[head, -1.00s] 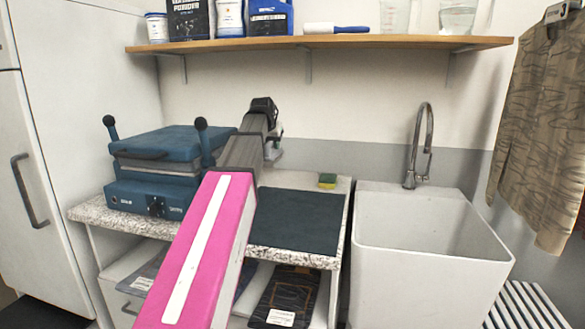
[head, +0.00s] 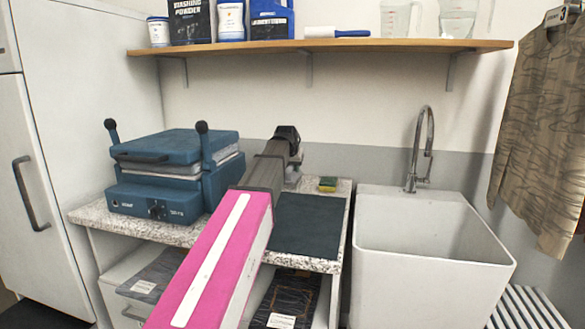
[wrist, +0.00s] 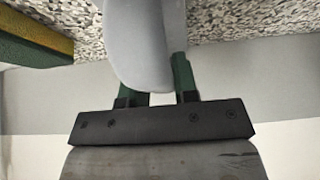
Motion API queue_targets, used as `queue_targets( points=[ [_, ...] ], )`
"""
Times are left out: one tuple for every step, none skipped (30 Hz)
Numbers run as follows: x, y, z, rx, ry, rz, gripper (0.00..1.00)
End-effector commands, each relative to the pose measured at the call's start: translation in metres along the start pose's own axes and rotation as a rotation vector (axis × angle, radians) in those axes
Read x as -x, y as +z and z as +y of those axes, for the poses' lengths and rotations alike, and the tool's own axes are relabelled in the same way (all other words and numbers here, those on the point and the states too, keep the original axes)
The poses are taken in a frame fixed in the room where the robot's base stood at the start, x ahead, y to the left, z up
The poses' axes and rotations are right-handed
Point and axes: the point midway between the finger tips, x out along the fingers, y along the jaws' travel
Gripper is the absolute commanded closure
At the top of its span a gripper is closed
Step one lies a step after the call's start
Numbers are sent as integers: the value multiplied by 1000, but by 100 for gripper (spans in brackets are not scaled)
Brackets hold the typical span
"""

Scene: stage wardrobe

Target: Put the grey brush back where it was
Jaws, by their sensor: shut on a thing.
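The grey brush (wrist: 143,45) shows in the wrist view as a smooth, pale grey piece with a rounded end. My gripper (wrist: 160,82) is shut on it, with one green finger on each side. In the head view my gripper (head: 292,178) is low over the back of the speckled counter (head: 305,263), between the blue press and the sponge. There the brush is small and mostly hidden behind my arm. I cannot tell whether it touches the counter.
A yellow and green sponge (head: 328,184) lies just right of my gripper. A dark mat (head: 305,225) covers the counter front. The blue press (head: 165,175) stands left, the sink (head: 430,240) right. A shelf (head: 330,46) with bottles and a roller hangs above.

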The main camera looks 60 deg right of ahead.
Motion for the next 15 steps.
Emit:
queue_targets(
  points=[
    [0, -1, 0, 0, 0, 1, 92],
    [0, -1, 0, 0, 0, 1, 92],
    [0, -1, 0, 0, 0, 1, 92],
    [1, -1, 0, 0, 0, 1, 92],
    [0, -1, 0, 0, 0, 1, 92],
    [0, 0, 0, 0, 0, 1, 92],
    [0, 0, 0, 0, 0, 1, 92],
    [-1, 0, 0, 0, 0, 1, 92],
    [-2, 1, 0, 0, 0, 1, 92],
    [-2, 1, 0, 0, 0, 1, 63],
    [-2, 1, 0, 0, 0, 1, 53],
    [-2, 1, 0, 0, 0, 1, 47],
    [-2, 1, 0, 0, 0, 1, 47],
    [-2, 1, 0, 0, 0, 1, 47],
    [-2, 1, 0, 0, 0, 1, 47]
  ],
)
